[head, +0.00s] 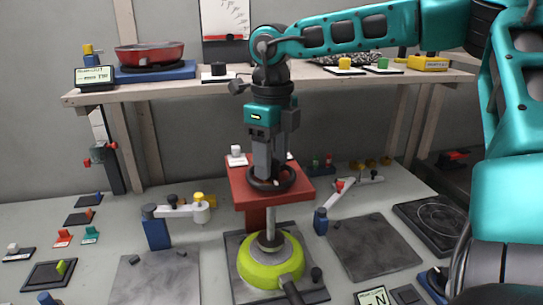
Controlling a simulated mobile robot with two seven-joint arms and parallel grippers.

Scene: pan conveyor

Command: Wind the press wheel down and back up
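The press has a red top plate (243,197) with a black hand wheel (283,187) on it. A silver shaft (271,218) runs down from the plate to a grey cone on a lime green pan (258,276). The pan's dark handle points to the front right. My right gripper (268,178) points straight down, its fingertips at the middle of the wheel. The fingers look close together; whether they grip the wheel's hub or only stand inside the rim is hidden. My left gripper is out of view.
A shelf (200,84) behind carries a red pan (149,54) on a blue scale. White jointed arms stand left (185,210) and right (343,200) of the press. Dark plates (374,245) and several small coloured parts lie on the table. My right arm fills the right side.

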